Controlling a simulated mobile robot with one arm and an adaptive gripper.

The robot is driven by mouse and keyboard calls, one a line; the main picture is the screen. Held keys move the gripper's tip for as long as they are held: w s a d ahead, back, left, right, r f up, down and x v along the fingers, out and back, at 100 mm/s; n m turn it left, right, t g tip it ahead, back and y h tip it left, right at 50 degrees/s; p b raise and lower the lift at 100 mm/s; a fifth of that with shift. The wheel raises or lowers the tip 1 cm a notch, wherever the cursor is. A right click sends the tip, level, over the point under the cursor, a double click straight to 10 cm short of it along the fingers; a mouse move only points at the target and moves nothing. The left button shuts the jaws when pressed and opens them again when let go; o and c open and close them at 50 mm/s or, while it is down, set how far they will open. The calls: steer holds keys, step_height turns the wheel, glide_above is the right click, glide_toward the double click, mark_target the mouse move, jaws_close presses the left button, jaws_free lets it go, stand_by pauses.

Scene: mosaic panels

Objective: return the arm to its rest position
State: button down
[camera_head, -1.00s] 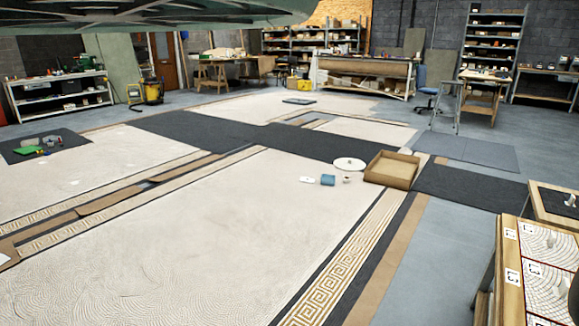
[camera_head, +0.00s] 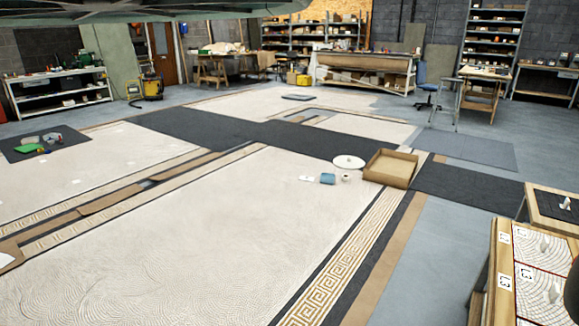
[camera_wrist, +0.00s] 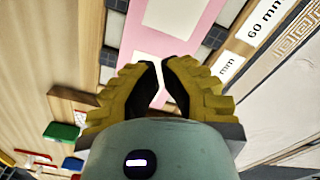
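My gripper (camera_wrist: 160,70) shows in the wrist view with yellow stepped fingers and black inner pads. The fingertips lie close together with a narrow gap between them. I see nothing held there, but whether this counts as open or shut is unclear. Beyond the fingers are a pink and white surface (camera_wrist: 135,38) and a strip marked 60 mm (camera_wrist: 268,22). I cannot make out my gripper in the head view.
In the head view, a wooden worktable (camera_head: 503,235) with patterned panels stands close at the right. A cardboard tray (camera_head: 390,169), a white disc (camera_head: 349,162) and a blue item (camera_head: 328,179) lie on the mosaic floor (camera_head: 220,220).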

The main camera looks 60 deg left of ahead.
steer(key=shift+r+p, duration=0.5)
steer(key=shift+r, duration=0.35)
steer(key=shift+a, duration=0.1)
